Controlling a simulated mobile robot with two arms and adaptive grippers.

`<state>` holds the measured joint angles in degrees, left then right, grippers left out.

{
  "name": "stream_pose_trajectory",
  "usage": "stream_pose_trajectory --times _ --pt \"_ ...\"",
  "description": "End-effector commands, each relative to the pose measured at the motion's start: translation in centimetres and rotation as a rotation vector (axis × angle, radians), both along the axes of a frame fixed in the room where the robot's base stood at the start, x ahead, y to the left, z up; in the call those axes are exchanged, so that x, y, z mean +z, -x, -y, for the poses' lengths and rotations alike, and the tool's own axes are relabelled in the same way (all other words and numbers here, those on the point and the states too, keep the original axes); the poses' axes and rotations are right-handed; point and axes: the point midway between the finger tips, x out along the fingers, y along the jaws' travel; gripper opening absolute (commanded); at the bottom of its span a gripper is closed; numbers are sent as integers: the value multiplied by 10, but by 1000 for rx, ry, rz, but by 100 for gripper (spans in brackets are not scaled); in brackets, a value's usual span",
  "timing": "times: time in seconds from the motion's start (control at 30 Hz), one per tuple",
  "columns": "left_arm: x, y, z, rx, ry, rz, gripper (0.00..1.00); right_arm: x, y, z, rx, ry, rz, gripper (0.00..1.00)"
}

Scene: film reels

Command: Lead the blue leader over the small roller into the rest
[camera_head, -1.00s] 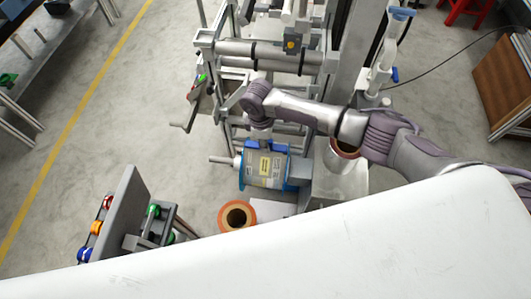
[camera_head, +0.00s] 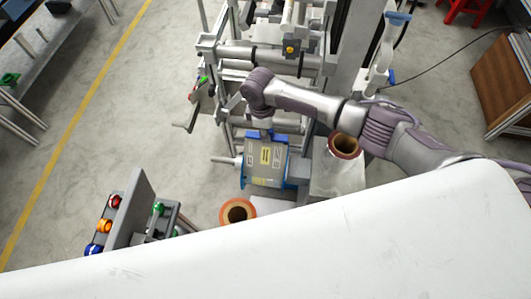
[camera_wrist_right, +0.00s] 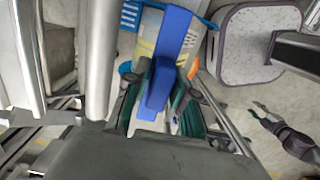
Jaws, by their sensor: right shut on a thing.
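The blue leader (camera_wrist_right: 174,38) is a flat blue strip in the right wrist view, running down from the top into my right gripper (camera_wrist_right: 160,90). My right gripper is shut on it. In the head view this gripper (camera_head: 266,133) hangs just above the reel (camera_head: 265,168), which has yellow labels and blue edges. Grey rollers (camera_head: 262,56) cross the machine frame behind my wrist. I cannot tell which is the small roller, or pick out the rest. My left gripper (camera_wrist_right: 262,115) appears small at the right of the wrist view; its jaws are unclear.
An orange-rimmed core (camera_head: 226,216) lies in front of the reel, and another roll (camera_head: 345,146) stands on a metal block to the right. A control stand with coloured buttons (camera_head: 105,227) is at left. Open floor (camera_head: 110,130) lies left of the machine.

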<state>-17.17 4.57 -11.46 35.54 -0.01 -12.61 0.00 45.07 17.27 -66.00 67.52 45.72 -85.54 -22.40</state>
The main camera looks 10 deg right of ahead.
Motion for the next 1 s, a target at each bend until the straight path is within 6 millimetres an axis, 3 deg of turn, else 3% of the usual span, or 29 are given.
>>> stream_pose_trajectory --times 1.0 --pt "36 0 0 0 0 0 40 46 -13 6 -1 0 0 0"
